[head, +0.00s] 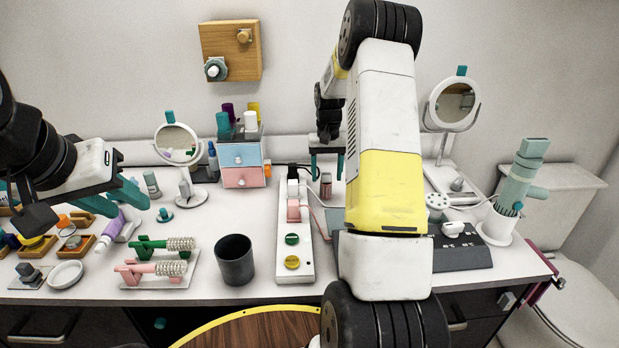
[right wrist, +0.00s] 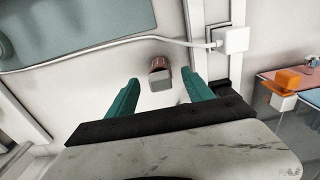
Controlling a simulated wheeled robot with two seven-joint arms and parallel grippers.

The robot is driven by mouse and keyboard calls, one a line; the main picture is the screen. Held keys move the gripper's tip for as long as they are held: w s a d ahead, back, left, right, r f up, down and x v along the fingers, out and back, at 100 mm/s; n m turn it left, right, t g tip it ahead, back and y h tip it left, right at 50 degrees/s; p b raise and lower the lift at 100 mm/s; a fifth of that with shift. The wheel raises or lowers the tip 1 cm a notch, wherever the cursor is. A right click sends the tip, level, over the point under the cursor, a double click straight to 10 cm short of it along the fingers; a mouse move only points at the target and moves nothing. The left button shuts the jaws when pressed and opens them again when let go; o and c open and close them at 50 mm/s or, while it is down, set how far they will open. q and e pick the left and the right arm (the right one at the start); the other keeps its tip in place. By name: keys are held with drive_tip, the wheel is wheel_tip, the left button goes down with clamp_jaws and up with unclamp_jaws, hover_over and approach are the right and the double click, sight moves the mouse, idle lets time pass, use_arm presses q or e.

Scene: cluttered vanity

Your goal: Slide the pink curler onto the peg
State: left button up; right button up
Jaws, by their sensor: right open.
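A small dark pink cylinder with a grey block-like end (right wrist: 159,74) lies between and beyond the open teal fingertips of my right gripper (right wrist: 160,85), not gripped. It also shows in the head view (head: 326,186) below that gripper (head: 326,168). I cannot tell for sure whether it is the curler. A pink-handled studded roller (head: 155,269) lies on a white rack beside a green-handled one (head: 163,245). I cannot pick out the peg with certainty; my right arm hides part of the table.
A power strip (head: 307,262) with a pink plug lies left of my right arm. A dark cup (head: 235,260), a drawer box (head: 241,160) and two mirrors stand around. In the right wrist view, a white cable (right wrist: 130,41) crosses behind the pink cylinder.

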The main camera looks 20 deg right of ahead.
sight(326, 182)
wheel_tip(326, 182, down, 5)
drive_tip(key=shift+r, duration=0.2)
clamp_jaws()
drive_tip(key=shift+r, duration=0.1)
